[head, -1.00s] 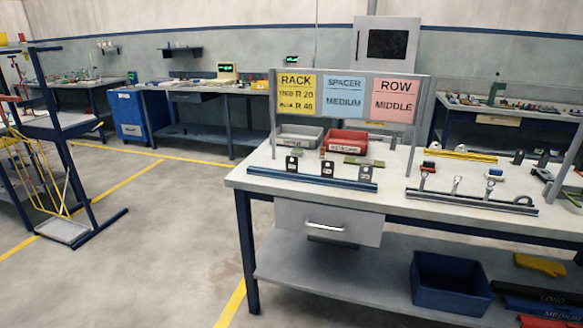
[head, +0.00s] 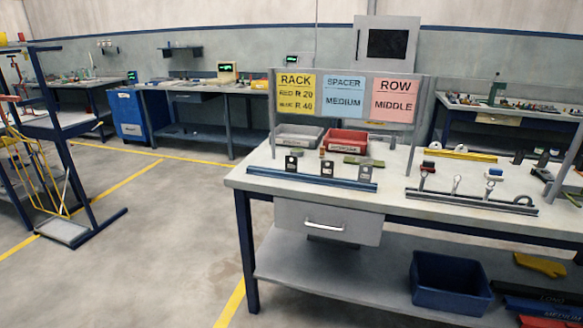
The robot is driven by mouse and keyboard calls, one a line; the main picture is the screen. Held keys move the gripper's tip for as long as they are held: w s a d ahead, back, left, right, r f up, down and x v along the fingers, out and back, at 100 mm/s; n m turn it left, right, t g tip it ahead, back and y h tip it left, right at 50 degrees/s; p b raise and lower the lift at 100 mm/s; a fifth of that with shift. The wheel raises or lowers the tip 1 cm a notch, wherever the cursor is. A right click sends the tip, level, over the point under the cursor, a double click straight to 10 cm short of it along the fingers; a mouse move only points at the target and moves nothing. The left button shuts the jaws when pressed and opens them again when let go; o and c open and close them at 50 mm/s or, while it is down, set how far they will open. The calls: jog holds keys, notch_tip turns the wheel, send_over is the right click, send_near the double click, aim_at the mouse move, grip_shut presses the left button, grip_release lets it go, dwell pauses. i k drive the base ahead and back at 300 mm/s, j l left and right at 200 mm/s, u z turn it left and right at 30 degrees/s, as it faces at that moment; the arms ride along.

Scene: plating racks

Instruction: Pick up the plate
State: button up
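Three small upright plates with holes stand along a blue rail (head: 311,180) at the front left of the workbench: a left plate (head: 291,163), a middle plate (head: 327,168) and a right plate (head: 365,173). Flat greenish pieces lie behind them, one by the grey tray (head: 297,139) and another green piece (head: 357,160) in front of the red tray (head: 347,142). I cannot tell which of these the task calls the plate. My gripper is not in view.
A sign board (head: 345,97) on posts stands over the workbench (head: 400,195). A grey rail (head: 470,202) with several hooks lies at the right. A blue bin (head: 451,281) sits on the lower shelf. The floor at the left (head: 150,240) is clear, with a rack (head: 62,121) beyond.

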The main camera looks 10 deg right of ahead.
aim_at(290, 166)
jog(key=i+j+z, duration=0.1)
jog(key=i+j, duration=0.2)
jog(key=i, duration=0.3)
jog(key=i+j+z, duration=0.15)
jog(key=i+j, duration=0.2)
jog(key=i, duration=0.25)
jog(key=i+j+z, duration=0.1)
jog(key=i+j, duration=0.35)
jog(key=i, duration=0.15)
